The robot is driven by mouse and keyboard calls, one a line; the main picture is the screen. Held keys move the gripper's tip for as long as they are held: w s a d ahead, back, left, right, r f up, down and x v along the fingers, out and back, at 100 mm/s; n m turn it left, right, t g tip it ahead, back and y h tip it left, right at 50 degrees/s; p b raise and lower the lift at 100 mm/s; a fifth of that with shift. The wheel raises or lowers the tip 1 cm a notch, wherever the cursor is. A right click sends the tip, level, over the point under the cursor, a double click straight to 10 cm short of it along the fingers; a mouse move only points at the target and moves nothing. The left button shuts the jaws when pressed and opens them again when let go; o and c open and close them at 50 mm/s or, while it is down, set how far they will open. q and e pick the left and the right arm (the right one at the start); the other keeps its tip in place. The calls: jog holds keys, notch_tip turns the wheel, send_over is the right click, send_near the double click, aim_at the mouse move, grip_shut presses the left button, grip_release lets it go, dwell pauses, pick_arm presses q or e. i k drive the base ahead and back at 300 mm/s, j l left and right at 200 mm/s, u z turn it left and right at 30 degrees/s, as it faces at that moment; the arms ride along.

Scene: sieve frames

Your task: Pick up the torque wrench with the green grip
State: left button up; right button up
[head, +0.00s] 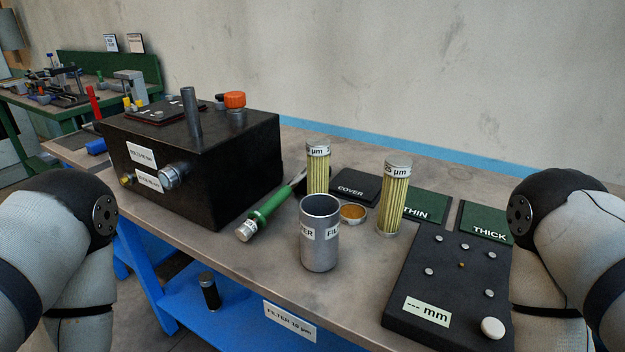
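The torque wrench with the green grip (270,204) lies on the table, slanting from lower left to upper right. Its silver end (247,230) is nearest me, and its dark far end is partly hidden behind the left filter element. It lies between the black box and the metal filter cup. My two arms show at the left and right edges of the head view, apart from the wrench. Neither gripper is in view.
A black box (200,170) stands left of the wrench. A metal filter cup (319,240), two yellow filter elements (318,170) (394,195) and a small round dish (353,214) stand to the right. A black gauge plate (440,285) lies front right. Bare tabletop (235,265) lies in front of the wrench.

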aim_at(259, 216)
jog(key=i+j+z, duration=0.25)
jog(key=j, duration=0.15)
jog(key=i+j+z, duration=0.1)
jog(key=j+z, duration=0.15)
jog(key=j, duration=0.2)
jog(key=i+j+z, duration=0.1)
jog(key=j+z, duration=0.15)
jog(key=j, duration=0.2)
jog(key=i+j+z, duration=0.1)
jog(key=j+z, duration=0.15)
jog(key=j, duration=0.25)
